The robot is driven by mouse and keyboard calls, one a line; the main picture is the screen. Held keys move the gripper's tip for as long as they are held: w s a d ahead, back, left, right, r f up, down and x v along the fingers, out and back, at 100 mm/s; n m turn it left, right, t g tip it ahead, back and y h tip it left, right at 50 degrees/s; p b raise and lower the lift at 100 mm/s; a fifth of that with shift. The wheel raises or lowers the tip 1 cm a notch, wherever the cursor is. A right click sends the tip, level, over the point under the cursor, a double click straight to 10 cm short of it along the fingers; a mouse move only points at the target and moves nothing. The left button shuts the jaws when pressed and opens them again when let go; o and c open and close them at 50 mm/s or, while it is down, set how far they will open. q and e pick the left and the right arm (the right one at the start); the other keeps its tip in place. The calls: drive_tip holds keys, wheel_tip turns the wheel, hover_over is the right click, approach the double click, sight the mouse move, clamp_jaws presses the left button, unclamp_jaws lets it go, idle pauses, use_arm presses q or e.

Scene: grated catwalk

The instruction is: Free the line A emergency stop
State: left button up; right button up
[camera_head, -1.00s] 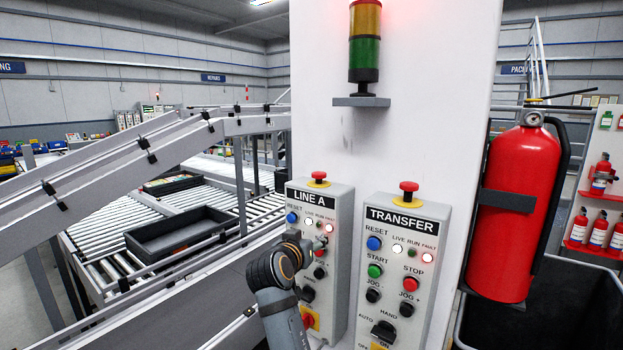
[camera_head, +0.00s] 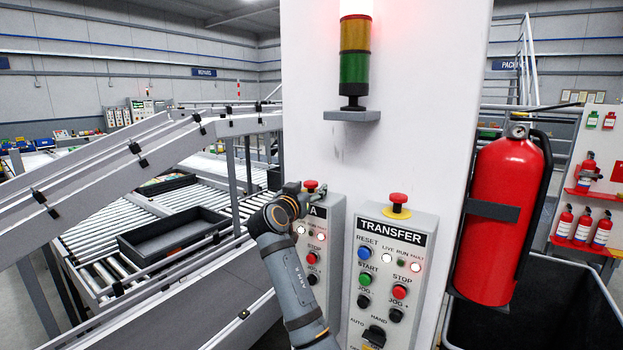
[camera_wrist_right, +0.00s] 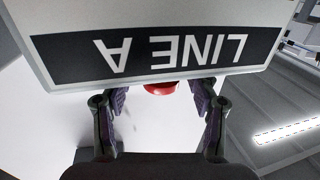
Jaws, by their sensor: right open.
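The LINE A box (camera_head: 328,225) is a grey control box on the white column; my right arm covers its left part and some of its label. Its red emergency stop button (camera_head: 310,185) shows on top, beside my right gripper (camera_head: 291,190). In the right wrist view the LINE A label (camera_wrist_right: 175,50) appears upside down. There the red button (camera_wrist_right: 160,88) shows partly, between the spread fingers of my right gripper (camera_wrist_right: 160,96). The gripper is open, and I cannot tell whether it touches the button. A red fault lamp glows on the box. My left gripper is out of view.
The TRANSFER box (camera_head: 385,285), with its own red stop button (camera_head: 398,198), stands close to the right. A stack light (camera_head: 354,65) on a small shelf glows red at top. A fire extinguisher (camera_head: 500,215) hangs at right. Conveyors (camera_head: 170,235) fill the left.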

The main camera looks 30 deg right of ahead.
drive_tip(key=shift+x, duration=0.9)
drive_tip(key=shift+w+a, duration=0.1)
drive_tip(key=c, duration=1.2)
drive_tip(key=shift+r+b, duration=0.4)
drive_tip(key=shift+r, duration=0.5)
drive_tip(key=o, duration=1.2)
drive_tip(key=shift+f, duration=0.1)
